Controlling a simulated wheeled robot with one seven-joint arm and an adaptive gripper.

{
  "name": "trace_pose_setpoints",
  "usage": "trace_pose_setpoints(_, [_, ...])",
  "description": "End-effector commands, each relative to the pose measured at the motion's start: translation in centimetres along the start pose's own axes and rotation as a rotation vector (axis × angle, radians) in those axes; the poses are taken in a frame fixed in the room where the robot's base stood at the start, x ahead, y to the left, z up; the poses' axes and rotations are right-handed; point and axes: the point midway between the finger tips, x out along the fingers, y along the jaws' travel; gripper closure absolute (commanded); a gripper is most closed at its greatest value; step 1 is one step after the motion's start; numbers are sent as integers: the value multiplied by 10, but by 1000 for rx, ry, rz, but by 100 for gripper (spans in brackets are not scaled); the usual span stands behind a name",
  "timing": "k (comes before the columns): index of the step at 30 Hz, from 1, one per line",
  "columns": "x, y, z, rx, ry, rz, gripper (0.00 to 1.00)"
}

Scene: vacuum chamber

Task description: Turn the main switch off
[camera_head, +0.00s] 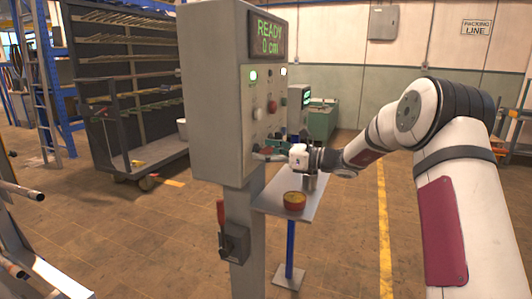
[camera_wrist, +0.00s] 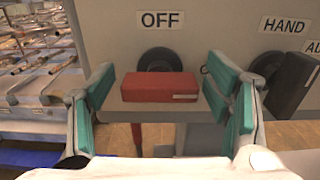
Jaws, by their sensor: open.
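A grey control cabinet (camera_head: 212,95) stands upright, its display reading "READY 0 cm". In the wrist view, a red block-shaped handle (camera_wrist: 160,86) sits in front of a round black mount, below an "OFF" label (camera_wrist: 161,20). I take it for the main switch, but its own label is not readable. My gripper (camera_head: 272,152) is at the lower part of the cabinet's panel. In the wrist view my gripper (camera_wrist: 160,78) is open, with one teal-padded finger on each side of the red handle. I cannot tell whether the pads touch it.
A dark switch (camera_wrist: 288,84) under the "HAND" label is close to the right finger. A small shelf (camera_head: 265,202) below bears a red-and-yellow round container (camera_head: 294,200). A red lever (camera_head: 221,214) with a dark box is on the cabinet's post. Open floor lies left of the post.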

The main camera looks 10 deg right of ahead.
Motion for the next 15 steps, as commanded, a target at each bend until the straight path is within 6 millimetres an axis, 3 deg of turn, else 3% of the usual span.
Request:
trace_pose_setpoints(3, [0, 0, 0, 0, 0, 0, 28])
trace_pose_setpoints(4, [0, 0, 0, 0, 0, 0, 33])
trace_pose_setpoints(10, [0, 0, 0, 0, 0, 0, 77])
trace_pose_setpoints(15, [0, 0, 0, -2, 0, 0, 77])
